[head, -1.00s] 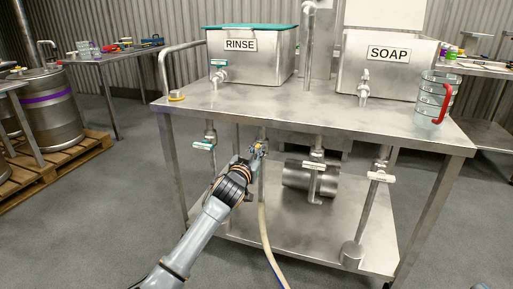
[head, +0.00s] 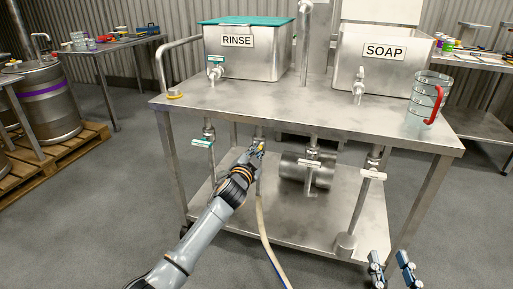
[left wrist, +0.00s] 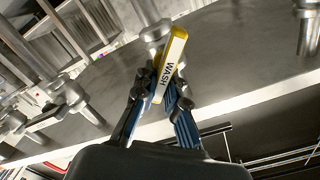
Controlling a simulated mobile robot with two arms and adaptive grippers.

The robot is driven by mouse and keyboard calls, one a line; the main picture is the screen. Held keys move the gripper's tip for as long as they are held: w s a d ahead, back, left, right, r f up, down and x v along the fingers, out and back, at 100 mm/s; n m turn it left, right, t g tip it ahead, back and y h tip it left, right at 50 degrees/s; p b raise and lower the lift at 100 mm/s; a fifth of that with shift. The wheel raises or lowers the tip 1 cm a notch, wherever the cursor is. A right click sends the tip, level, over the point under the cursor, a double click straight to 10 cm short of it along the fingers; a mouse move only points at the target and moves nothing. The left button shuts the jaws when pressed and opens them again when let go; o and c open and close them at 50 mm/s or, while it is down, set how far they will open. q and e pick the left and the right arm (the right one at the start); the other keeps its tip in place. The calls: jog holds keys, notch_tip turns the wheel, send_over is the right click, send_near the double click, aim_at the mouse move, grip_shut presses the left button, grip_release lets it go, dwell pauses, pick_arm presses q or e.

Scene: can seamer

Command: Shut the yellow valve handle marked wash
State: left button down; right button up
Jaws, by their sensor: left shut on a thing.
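The yellow valve handle marked WASH (left wrist: 172,60) shows large in the left wrist view, a flat bar with a white label, joined to a metal valve (left wrist: 155,32). In the head view it is a small yellow spot under the table's front edge, mostly hidden by the gripper. My left gripper (head: 257,151) is shut on this handle; in the left wrist view its blue-padded fingers (left wrist: 164,97) lie on either side of the bar. My right gripper (head: 391,267) is empty, with its fingers apart, low at the bottom right of the head view.
A green-handled valve (head: 203,143) hangs to the left, and white-handled valves (head: 311,163) (head: 373,174) to the right. A hose (head: 264,235) hangs below the left gripper. The steel table (head: 290,105) carries rinse and soap tanks and a red-handled jug (head: 428,100).

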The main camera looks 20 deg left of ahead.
pick_arm(q)
jog(key=shift+d+m, duration=0.1)
jog(key=shift+m, duration=0.2)
jog(key=shift+f, duration=0.1)
jog(key=c, duration=1.4)
grip_release()
jog(key=s, duration=1.2)
jog(key=shift+a, duration=0.25)
